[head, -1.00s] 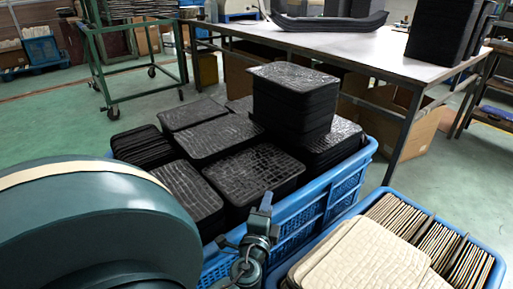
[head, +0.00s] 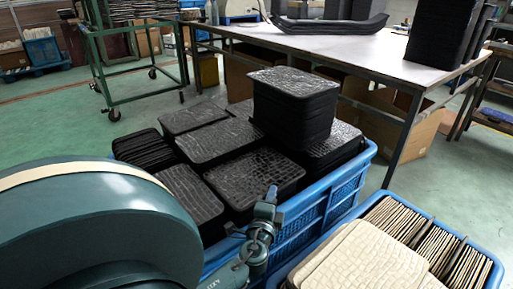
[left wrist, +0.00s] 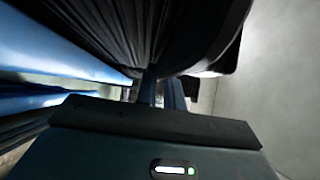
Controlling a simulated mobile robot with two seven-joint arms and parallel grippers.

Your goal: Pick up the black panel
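Black panels with a crocodile-like texture lie in several stacks in a blue crate (head: 288,240). The tallest black panel stack (head: 293,105) stands at the crate's right back. A lower front black panel stack (head: 254,178) is nearest my left gripper (head: 254,212). This gripper is at the crate's near side, just in front of that stack; contact cannot be told. In the left wrist view, dark ribbed stack edges (left wrist: 125,30) fill the top, close beyond the gripper (left wrist: 163,92). Its finger opening is unclear, and no panel is seen held. My right gripper is not in view.
A second blue crate (head: 477,228) at the lower right holds cream panels (head: 365,258) and rows of panels on edge. A table (head: 340,48) with black stacks stands behind. A green cart (head: 135,52) is at the back left. Green floor is open at left.

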